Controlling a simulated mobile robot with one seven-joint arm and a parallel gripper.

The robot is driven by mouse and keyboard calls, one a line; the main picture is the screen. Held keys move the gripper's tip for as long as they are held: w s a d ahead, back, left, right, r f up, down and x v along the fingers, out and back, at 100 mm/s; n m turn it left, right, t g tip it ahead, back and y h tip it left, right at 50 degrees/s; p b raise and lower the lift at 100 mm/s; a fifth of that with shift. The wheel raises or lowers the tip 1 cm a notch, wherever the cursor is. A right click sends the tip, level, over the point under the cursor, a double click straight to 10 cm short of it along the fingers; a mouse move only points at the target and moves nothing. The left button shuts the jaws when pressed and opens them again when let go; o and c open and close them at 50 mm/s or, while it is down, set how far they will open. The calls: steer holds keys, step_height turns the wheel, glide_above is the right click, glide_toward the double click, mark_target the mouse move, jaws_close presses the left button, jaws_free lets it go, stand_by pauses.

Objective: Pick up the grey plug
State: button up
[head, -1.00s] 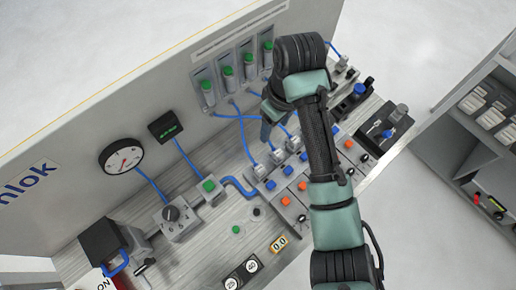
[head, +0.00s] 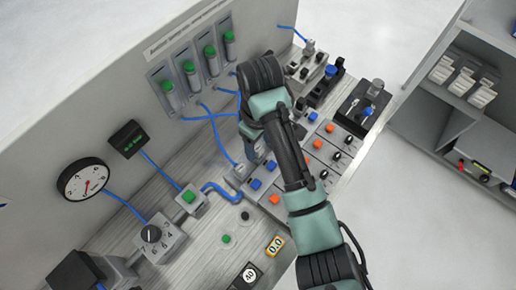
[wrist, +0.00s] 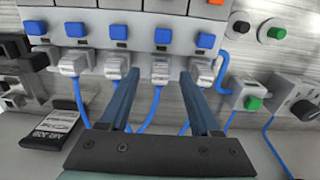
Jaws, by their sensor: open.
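Several light grey plugs with blue cables sit in a row on a panel below blue square buttons in the wrist view: a far left plug (wrist: 72,64), a second plug (wrist: 116,68), a third plug (wrist: 160,71) and a far right plug (wrist: 202,73). I cannot tell by colour which one is the grey plug. My gripper (wrist: 161,77) is open, its two fingers apart, with the third plug showing between the fingertips. Contact is not visible. In the head view, one plug (head: 239,172) shows beside my arm, which hides most of the others and the fingers.
Blue buttons (wrist: 118,32) line the panel close to the plugs. A green button box (wrist: 248,99) and a knob box (wrist: 298,104) stand at the right. A black labelled block (wrist: 52,128) lies at the left. A tall back wall (head: 100,110) with green-capped tubes (head: 190,75) rises behind.

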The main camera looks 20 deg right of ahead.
mark_target(259, 149)
steer(key=shift+f, duration=1.5)
jaws_close()
